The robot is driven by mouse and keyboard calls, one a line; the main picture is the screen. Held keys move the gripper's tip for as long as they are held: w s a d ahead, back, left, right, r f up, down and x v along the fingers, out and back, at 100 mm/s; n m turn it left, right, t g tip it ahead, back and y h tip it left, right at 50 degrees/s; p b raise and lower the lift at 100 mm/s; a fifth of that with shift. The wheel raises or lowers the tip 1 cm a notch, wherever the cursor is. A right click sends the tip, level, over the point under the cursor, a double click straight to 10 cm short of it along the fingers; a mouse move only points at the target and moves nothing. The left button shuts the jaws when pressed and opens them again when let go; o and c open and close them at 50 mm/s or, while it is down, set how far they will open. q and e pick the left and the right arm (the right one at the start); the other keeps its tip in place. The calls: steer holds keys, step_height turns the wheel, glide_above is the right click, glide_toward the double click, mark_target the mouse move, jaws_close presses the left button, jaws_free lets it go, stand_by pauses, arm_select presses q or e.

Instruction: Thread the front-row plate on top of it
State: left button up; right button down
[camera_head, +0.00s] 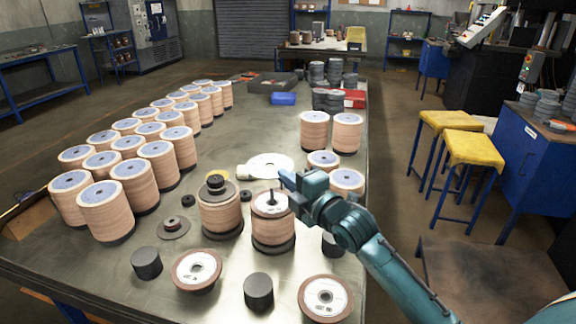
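A stack of tan flap discs (273,231) stands on a dark round base in the middle of the table, with a white-labelled top and a dark rod rising from it. My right gripper (286,180) is just above and to the right of this rod; whether its fingers are open or shut is unclear. Two brown-rimmed plates with white labels lie in the front row: one at the left (187,279) and one at the right (337,313). A similar stack (221,219) to the left carries dark round parts on top. My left gripper is not in view.
Black cylinders stand at the front, one left (147,263) and one centre (258,291). Rows of disc stacks (107,215) fill the left side. More stacks (314,132) stand behind my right gripper. A white disc (270,160) lies behind the rod.

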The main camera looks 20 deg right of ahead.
arm_select(q)
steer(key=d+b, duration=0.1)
steer(key=b, duration=0.1)
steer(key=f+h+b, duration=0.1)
steer(key=b, duration=0.2)
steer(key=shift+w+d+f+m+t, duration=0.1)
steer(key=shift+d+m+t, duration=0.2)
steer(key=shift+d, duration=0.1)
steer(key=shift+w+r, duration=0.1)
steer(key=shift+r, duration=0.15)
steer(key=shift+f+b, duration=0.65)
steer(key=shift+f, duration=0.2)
stand_by(1.2)
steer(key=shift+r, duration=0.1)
stand_by(0.5)
